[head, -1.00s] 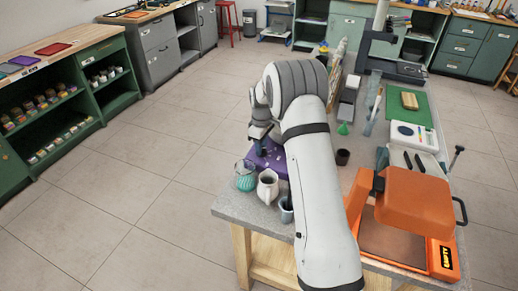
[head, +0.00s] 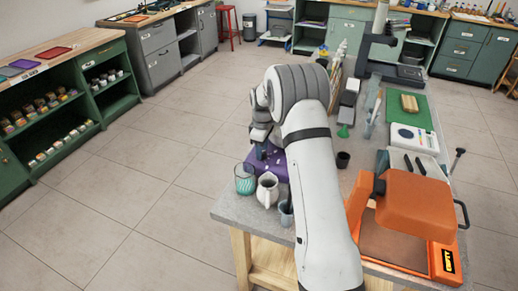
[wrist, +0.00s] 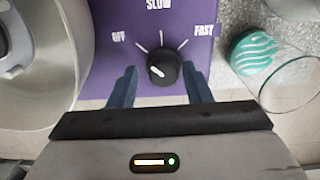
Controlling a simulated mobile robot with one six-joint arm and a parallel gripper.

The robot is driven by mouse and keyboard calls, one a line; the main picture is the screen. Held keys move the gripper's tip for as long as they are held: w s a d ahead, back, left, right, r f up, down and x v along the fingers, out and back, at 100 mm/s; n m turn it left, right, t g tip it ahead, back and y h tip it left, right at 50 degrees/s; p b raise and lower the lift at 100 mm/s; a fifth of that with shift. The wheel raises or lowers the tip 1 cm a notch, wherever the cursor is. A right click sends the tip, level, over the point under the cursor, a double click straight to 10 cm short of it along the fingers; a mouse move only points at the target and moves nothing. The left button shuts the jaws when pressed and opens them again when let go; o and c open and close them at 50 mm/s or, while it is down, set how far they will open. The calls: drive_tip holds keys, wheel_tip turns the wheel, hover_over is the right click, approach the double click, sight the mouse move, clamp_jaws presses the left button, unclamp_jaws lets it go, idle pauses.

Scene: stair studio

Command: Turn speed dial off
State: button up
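In the wrist view the speed dial (wrist: 165,67) is a round black knob with a white mark on its left side. It sits on a purple panel (wrist: 105,72) printed OFF, SLOW and FAST from left to right, with white tick lines. The mark points left of centre; its exact setting is hard to tell. My gripper (wrist: 161,88) is open, with one blue finger on each side of the dial. Contact with the knob is not clear. In the head view the purple machine (head: 279,176) is mostly hidden behind my arm, and the dial is not visible there.
A patterned teal glass (head: 245,179), a pale jug (head: 267,189) and a small grey cup (head: 286,211) stand close by at the bench's (head: 240,211) near corner. A pale round basin (wrist: 25,85) is left of the panel. An orange press (head: 415,205) stands right.

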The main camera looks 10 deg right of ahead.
drive_tip(key=shift+o, duration=0.6)
drive_tip(key=shift+a, duration=0.1)
wheel_tip(320, 180, up, 8)
drive_tip(key=shift+f+b, duration=0.1)
drive_tip(key=shift+b, duration=0.45)
